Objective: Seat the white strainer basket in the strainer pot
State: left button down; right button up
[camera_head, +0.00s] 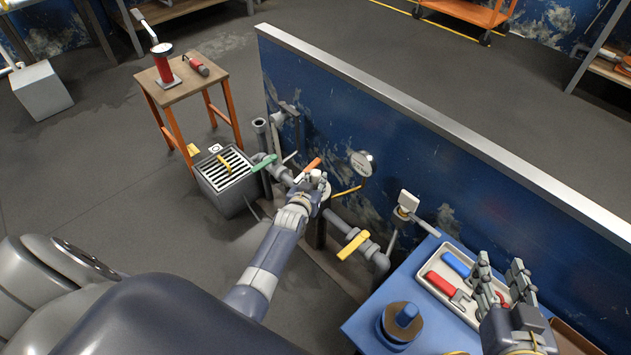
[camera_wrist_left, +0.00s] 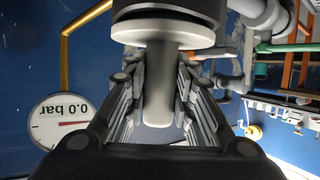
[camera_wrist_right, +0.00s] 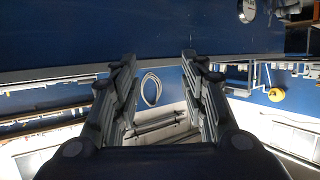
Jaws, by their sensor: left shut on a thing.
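My left gripper (camera_wrist_left: 158,110) is shut on that stem. The disc lies against or very close to a dark round rim (camera_wrist_left: 165,8), which looks like the strainer pot; how deep the basket sits is hidden. In the head view my left gripper (camera_head: 318,185) is over the pipe run by the blue wall and mostly covers basket and pot. My right gripper (camera_head: 501,268) is open and empty above the tray; its fingers stand apart in the right wrist view (camera_wrist_right: 157,75).
A pressure gauge (camera_wrist_left: 62,122) reads 0.0 bar beside the left gripper. Yellow (camera_head: 353,245) and green (camera_head: 264,167) valve levers flank the pot. A blue table (camera_head: 360,325) bears a tray (camera_head: 432,293) of tools and a round blue-handled part (camera_head: 400,325). A grated drain box (camera_head: 225,190) stands left.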

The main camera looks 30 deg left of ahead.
jog(key=shift+r, duration=0.1)
pick_arm(q)
jog(key=shift+f, duration=0.1)
pick_arm(e)
jog(key=shift+w+a+r, duration=0.1)
jog(key=shift+w+r, duration=0.05)
jog(key=shift+r, duration=0.1)
jog(key=shift+w+r+t, duration=0.1)
jog(key=shift+r+t, duration=0.15)
jog(key=shift+t, duration=0.15)
jog(key=shift+f, duration=0.2)
jog(key=shift+s+f+g, duration=0.25)
jog(key=shift+f+g, duration=0.15)
jog(key=shift+f, duration=0.05)
dwell(0.3)
pick_arm(q)
jog(key=c, duration=1.3)
grip_release()
jog(key=shift+f, duration=0.1)
